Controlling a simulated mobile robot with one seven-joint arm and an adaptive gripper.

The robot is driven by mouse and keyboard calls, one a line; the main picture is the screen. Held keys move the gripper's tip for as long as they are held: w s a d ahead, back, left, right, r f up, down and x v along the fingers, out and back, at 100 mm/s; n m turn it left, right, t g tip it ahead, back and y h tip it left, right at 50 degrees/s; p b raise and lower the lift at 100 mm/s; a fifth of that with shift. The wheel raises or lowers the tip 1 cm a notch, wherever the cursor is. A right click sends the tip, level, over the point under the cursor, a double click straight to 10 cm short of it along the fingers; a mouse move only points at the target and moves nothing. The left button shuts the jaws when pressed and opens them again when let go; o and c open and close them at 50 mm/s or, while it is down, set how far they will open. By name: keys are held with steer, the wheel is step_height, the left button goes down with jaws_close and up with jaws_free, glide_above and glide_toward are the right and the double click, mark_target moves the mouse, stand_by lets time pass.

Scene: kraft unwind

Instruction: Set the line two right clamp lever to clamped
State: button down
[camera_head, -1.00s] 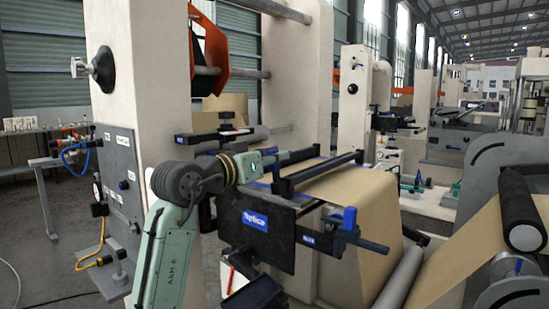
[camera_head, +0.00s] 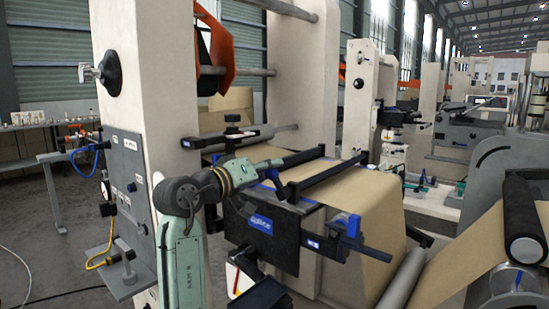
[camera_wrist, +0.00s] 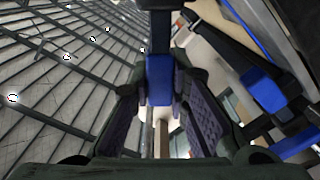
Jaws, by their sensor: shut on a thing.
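In the wrist view, the two purple-padded fingers of my gripper (camera_wrist: 160,88) are closed around a dark lever with a blue grip (camera_wrist: 159,68). Which clamp this lever belongs to cannot be told from the wrist view alone. In the head view my arm reaches over the near side of the splice table (camera_head: 262,224), and my fingertips are hard to make out against the dark bars. Two dark clamp bars cross the table: a left one (camera_head: 306,155) and a right one (camera_head: 328,177).
Brown kraft paper (camera_head: 378,205) runs over the table and down its right side. A cream machine post (camera_head: 125,60) with a grey control panel (camera_head: 130,175) stands left of my arm. A grey roller (camera_head: 403,280) lies at the lower right. Dark beams with blue parts (camera_wrist: 262,88) lie close right of my fingers.

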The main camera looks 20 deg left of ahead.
steer(key=shift+w+a+f+n+p, duration=0.15)
steer(key=shift+a+f+n+p, duration=0.35)
steer(key=shift+n, duration=0.55)
steer(key=shift+w+a+f+n+p, duration=0.1)
steer(key=shift+a+f+n+p, duration=0.15)
steer(key=shift+f+n+p, duration=0.55)
steer(key=shift+r+n, duration=0.2)
steer(key=shift+n, duration=0.25)
steer(key=c, duration=1.5)
jaws_free()
steer(key=shift+s+a, duration=0.1)
steer(key=v, duration=1.1)
steer(key=shift+s+a+r, duration=0.1)
steer(key=shift+s, duration=0.3)
steer(key=shift+c, duration=0.3)
